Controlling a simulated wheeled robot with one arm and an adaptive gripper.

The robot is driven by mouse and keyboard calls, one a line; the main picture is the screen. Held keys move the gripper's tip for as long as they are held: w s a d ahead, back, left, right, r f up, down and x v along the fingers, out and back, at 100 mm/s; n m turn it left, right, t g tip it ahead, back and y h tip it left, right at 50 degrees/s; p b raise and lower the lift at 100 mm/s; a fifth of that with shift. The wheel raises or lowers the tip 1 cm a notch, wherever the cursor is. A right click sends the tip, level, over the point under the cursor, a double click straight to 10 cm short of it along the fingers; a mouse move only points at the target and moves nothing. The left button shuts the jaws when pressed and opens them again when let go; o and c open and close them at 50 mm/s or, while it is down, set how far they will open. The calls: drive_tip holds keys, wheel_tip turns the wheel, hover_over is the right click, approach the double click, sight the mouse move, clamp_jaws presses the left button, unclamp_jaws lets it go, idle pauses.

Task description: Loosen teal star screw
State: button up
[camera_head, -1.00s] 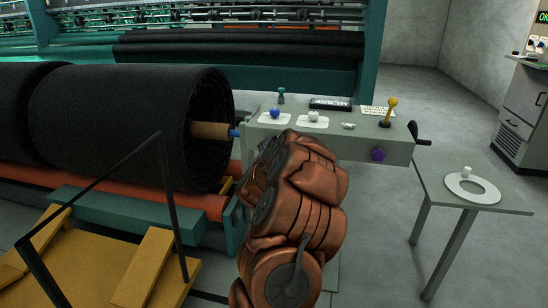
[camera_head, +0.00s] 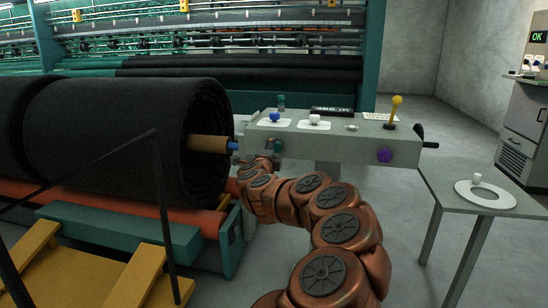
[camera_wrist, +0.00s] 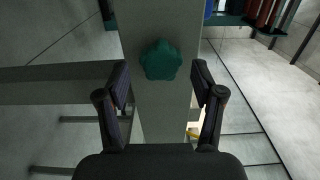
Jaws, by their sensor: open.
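The teal star screw (camera_wrist: 160,60) shows in the wrist view, on a grey face, upper middle. My gripper (camera_wrist: 160,78) is open, with one dark finger on each side of the screw's lower part. The fingertips look apart from it, though the depth between them and the screw is hard to judge. In the head view my arm reaches the left end of the grey control box (camera_head: 335,137). My gripper there is mostly hidden by the arm, and a small dark teal shape (camera_head: 278,146) beside it may be the same screw.
The box also bears a purple star screw (camera_head: 385,156), a yellow-topped lever (camera_head: 395,110), a blue knob (camera_head: 274,116) and a crank at its right end. A large black roll (camera_head: 120,130) lies at the left. A side table (camera_head: 450,195) with a white ring stands at the right.

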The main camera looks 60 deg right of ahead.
drive_tip(key=shift+d, duration=0.1)
drive_tip(key=shift+x, duration=1.2)
clamp_jaws()
drive_tip(key=shift+r+p, duration=0.1)
drive_tip(key=shift+p, duration=0.25)
drive_tip(key=shift+n+p, duration=0.65)
drive_tip(key=shift+n, duration=0.25)
unclamp_jaws()
